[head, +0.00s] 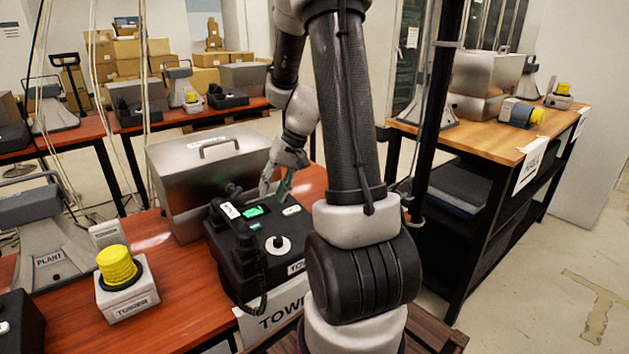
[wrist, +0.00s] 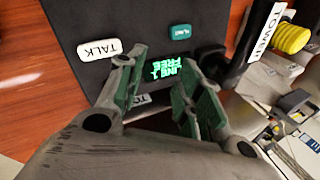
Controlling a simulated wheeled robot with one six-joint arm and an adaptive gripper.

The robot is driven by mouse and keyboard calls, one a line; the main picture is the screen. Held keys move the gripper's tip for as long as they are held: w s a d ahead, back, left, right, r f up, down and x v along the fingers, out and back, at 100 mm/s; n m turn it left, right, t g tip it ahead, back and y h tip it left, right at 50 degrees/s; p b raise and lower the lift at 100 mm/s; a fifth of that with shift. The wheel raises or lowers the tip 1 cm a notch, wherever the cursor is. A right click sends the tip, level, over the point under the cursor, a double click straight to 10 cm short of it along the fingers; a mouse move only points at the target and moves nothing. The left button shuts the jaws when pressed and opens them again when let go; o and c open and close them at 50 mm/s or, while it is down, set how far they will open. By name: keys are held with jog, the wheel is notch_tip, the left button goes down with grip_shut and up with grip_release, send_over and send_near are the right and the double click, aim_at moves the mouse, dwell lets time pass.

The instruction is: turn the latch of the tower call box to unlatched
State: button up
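The tower call box (head: 228,262) is a black desk unit with a corded handset (head: 240,250), a lit green display (head: 253,211) and a TOWER label at its front. A round white knob (head: 280,245) sits on its top; I cannot tell whether this is the latch or how it is set. My gripper (head: 274,190) is open and empty above the far edge of the box. In the wrist view, my gripper's fingers (wrist: 168,68) stand apart over the display (wrist: 176,72), near the white TALK button (wrist: 100,53) and a teal button (wrist: 190,31). The knob is not visible there.
A metal case (head: 185,190) stands close behind the call box. A yellow lamp on a white TOWER base (head: 122,300) and a grey PLANT horn (head: 50,250) are to the left. Another wooden-topped table (head: 470,130) stands at the right.

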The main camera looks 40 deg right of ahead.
jog(key=s+r+h, duration=0.2)
jog(key=s+r, duration=0.2)
jog(key=s, duration=0.3)
jog(key=s+d+r+n+g+h, duration=0.1)
jog(key=s+r, duration=0.3)
jog(key=s, duration=0.4)
jog(key=shift+d+h, duration=0.25)
jog(key=shift+h, duration=0.25)
jog(key=shift+f, duration=0.1)
